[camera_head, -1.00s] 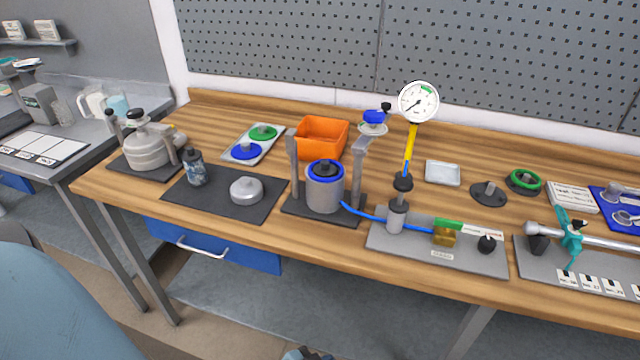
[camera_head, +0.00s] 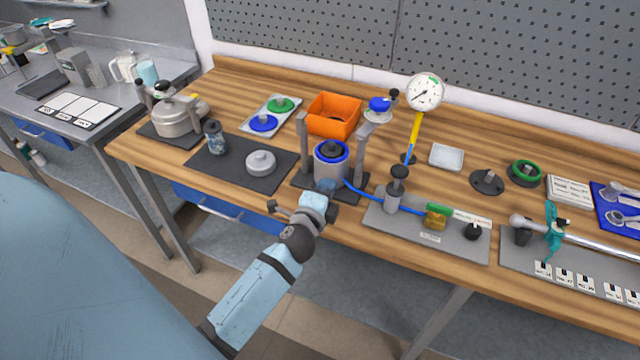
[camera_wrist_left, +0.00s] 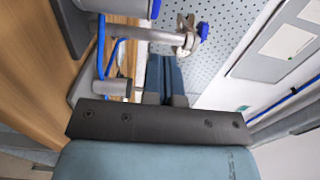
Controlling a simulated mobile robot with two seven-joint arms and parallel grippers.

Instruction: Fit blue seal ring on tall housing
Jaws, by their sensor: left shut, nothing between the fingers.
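The tall housing (camera_head: 330,169) is a grey cylinder on a dark base between two upright posts. A blue ring (camera_head: 345,158) encircles its top, around a dark centre piece. A blue round part with a knob (camera_head: 263,123) and a green one (camera_head: 281,105) lie on a small tray (camera_head: 248,129) at the back left. My left gripper (camera_head: 326,186) is in front of the housing, low near its base; the head view does not show clearly whether they touch. In the left wrist view its fingers (camera_wrist_left: 165,78) are together and empty, with a blue-edged grey cylinder (camera_wrist_left: 118,6) beyond at upper left.
An orange bin (camera_head: 332,116) stands behind the housing. A swing arm with a blue knob (camera_head: 380,104) tops the right post. A blue hose (camera_head: 362,194) runs right to a plate with a pressure gauge (camera_head: 425,92). A dark mat with a silver lid (camera_head: 261,162) lies left.

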